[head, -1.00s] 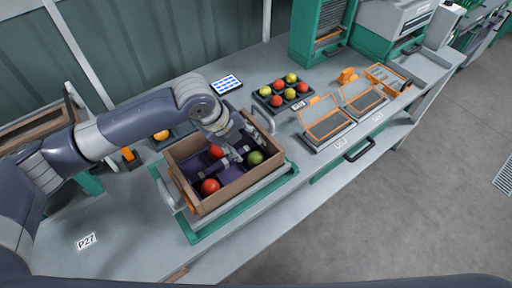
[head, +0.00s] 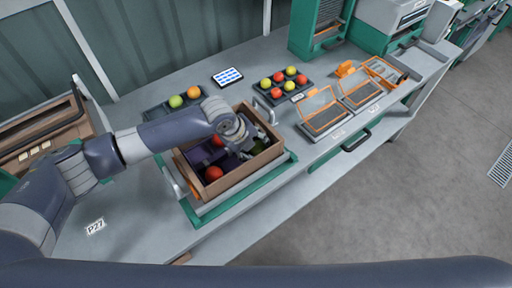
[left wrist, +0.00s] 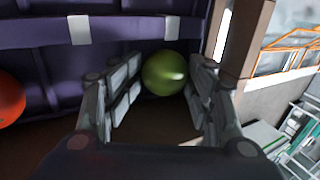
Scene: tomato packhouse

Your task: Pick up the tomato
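A green tomato (head: 258,147) lies in the right part of an open cardboard crate (head: 243,180), partly hidden by my left gripper in the head view. In the left wrist view the green tomato (left wrist: 163,73) shows between the spread fingers of my left gripper (left wrist: 163,95), nearer their far ends, with a gap visible on the left side. The gripper is open and reaches down into the crate. Red tomatoes (head: 214,173) lie in the crate too, one at the front and one farther back (head: 217,140). My right gripper is not in view.
Dark purple dividers (left wrist: 150,30) cross the crate near the fingers. The crate wall stands close on the right. Behind are a tray with several tomatoes (head: 283,88), a tablet (head: 228,76), and a green (head: 176,101) and an orange tomato (head: 193,92).

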